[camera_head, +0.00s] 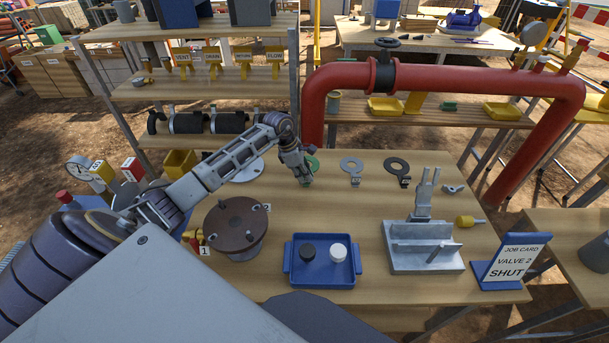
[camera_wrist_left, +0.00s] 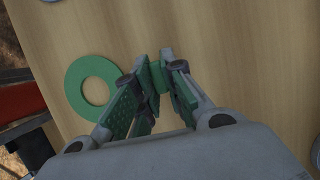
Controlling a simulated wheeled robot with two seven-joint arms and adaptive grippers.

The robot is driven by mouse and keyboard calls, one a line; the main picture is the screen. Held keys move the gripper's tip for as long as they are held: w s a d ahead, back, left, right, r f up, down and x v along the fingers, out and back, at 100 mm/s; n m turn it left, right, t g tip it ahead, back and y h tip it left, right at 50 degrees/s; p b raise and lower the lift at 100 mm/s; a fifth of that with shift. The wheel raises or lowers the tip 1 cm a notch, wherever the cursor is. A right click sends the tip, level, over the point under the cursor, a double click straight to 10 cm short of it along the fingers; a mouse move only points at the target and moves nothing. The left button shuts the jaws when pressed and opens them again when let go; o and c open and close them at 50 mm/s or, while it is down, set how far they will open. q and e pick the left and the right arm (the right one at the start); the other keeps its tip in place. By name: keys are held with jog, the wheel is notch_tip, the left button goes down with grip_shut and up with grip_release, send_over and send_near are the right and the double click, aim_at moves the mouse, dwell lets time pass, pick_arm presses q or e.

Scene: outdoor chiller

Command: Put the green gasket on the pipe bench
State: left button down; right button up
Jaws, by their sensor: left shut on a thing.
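The green gasket is a flat ring with a small upright block as its grip. In the head view the gasket (camera_head: 314,163) shows partly behind my left gripper (camera_head: 306,179), at the far edge of the near wooden table. In the left wrist view the ring (camera_wrist_left: 70,88) lies beside my left gripper (camera_wrist_left: 157,72), whose fingers are shut on the green block. Whether the ring touches the tabletop is unclear. A wooden bench (camera_head: 470,116) stands behind the red pipe, apart from the gripper; it appears to be the pipe bench. My right gripper is not in view.
Two grey gaskets (camera_head: 351,167) (camera_head: 396,166) lie right of the gripper. A brown flanged disc (camera_head: 236,226), blue tray (camera_head: 292,275), metal fixture (camera_head: 425,262) and job card (camera_head: 514,262) occupy the near table. The red pipe (camera_head: 450,78) arches before the bench, which holds yellow bins (camera_head: 386,106) (camera_head: 503,111).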

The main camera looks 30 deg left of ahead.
pick_arm(q)
jog(key=c, duration=1.5)
grip_release()
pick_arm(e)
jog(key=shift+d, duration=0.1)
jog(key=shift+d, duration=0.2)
pick_arm(q)
jog(key=shift+r, duration=0.1)
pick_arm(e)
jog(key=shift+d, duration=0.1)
pick_arm(q)
jog(key=shift+r, duration=0.15)
jog(key=b+v, duration=0.1)
jog(key=v, duration=1)
jog(key=shift+r, duration=0.4)
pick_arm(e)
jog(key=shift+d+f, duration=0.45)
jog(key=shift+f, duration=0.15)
pick_arm(q)
jog(key=shift+a, duration=0.1)
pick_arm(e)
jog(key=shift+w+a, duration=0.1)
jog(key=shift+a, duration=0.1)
